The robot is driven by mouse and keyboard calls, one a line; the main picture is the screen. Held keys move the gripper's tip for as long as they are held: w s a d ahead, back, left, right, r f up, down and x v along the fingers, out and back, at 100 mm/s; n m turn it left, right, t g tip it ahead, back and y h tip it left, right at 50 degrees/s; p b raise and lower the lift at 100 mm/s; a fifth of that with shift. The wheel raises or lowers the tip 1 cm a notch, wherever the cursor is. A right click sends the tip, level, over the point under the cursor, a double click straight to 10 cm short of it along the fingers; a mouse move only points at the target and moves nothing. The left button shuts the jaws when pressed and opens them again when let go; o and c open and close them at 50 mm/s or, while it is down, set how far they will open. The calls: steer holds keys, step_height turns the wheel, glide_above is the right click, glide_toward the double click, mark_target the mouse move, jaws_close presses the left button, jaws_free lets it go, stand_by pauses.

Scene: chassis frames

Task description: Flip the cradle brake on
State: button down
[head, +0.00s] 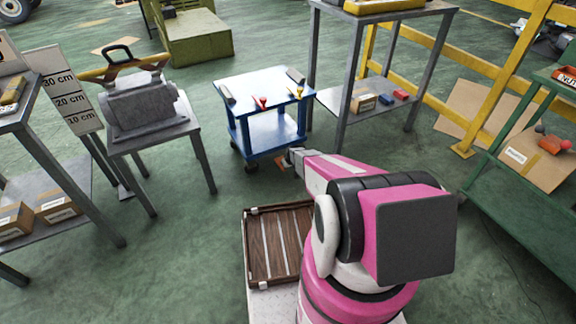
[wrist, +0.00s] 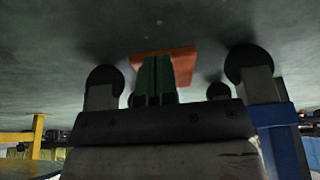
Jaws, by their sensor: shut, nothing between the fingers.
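A blue trolley (head: 268,97) stands on wheels on the floor, ahead of my base. An orange-red flat plate (wrist: 180,62) sits low between two black wheels in the wrist view; a bit of it shows left of my gripper in the head view (head: 280,162). It looks like a pedal, but no label marks it as the cradle brake. My gripper (wrist: 156,78) is shut and empty, with its fingertips overlapping the plate in the wrist view. I cannot tell whether they touch it. In the head view my gripper (head: 292,157) is low by the trolley's near side.
The trolley's top holds several small tools. A grey machine (head: 143,107) with a black handle stands on a table at left. A grey shelf table (head: 384,95) stands behind right, a green bench (head: 500,190) at right. Green floor is open between them.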

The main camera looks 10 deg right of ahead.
steer(key=shift+s+f, duration=0.1)
steer(key=shift+f, duration=0.25)
steer(key=shift+r, duration=0.15)
steer(key=s+v, duration=0.1)
steer(key=v, duration=1.2)
steer(key=shift+d, duration=0.2)
steer(key=s+a+r+m+g, duration=0.1)
steer(key=s+r+g, duration=0.1)
steer(key=s+r, duration=1.2)
steer(key=s+a+r+m+g+h, duration=0.1)
steer(key=s+r+m, duration=0.1)
steer(key=s+r, duration=1.2)
step_height(320, 180, up, 5)
steer(key=shift+a+m+g, duration=0.3)
steer(key=shift+g, duration=0.1)
